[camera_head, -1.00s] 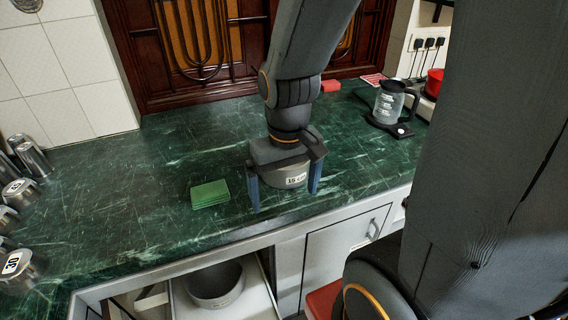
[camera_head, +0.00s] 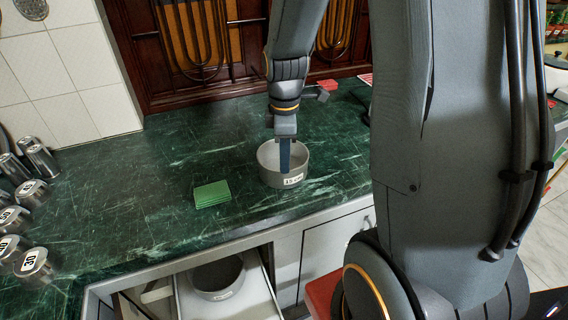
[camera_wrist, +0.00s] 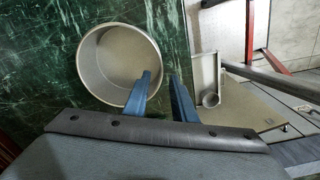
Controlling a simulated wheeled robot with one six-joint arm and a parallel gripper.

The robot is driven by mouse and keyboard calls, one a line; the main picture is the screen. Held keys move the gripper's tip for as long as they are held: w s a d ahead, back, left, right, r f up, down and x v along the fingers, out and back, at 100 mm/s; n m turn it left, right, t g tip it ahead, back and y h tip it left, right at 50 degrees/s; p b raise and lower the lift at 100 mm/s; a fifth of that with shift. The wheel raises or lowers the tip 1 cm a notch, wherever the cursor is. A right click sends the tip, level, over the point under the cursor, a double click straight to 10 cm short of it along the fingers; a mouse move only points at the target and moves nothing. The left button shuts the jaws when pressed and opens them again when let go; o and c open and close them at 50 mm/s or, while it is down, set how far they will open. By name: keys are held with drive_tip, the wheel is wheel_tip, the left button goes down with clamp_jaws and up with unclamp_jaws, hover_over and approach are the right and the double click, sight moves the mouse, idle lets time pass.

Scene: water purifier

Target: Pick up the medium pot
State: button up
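A grey round pot (camera_head: 269,173) with a white label reading about "15 cm" stands upright on the green marble counter. It is empty, and its round opening also shows in the wrist view (camera_wrist: 92,60). My gripper (camera_head: 285,168) points down at the pot's near side. In the wrist view my gripper (camera_wrist: 161,75) has its two blue fingers apart, one over the pot's inside and one outside the rim, with the rim between them. Whether either finger touches the wall cannot be told. A second grey pot (camera_head: 217,290) sits in the open drawer below.
A green sponge-like block (camera_head: 212,194) lies left of the pot. Several metal canisters (camera_head: 33,262) stand at the counter's left edge. The open drawer (camera_head: 262,305) juts out below the counter's front edge. The counter (camera_head: 150,165) behind the green block is clear.

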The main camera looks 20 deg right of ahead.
sight(284, 187)
drive_tip(key=shift+w+f+p, duration=0.2)
drive_tip(key=shift+f+p, duration=0.85)
drive_tip(key=shift+f, duration=2.9)
clamp_jaws()
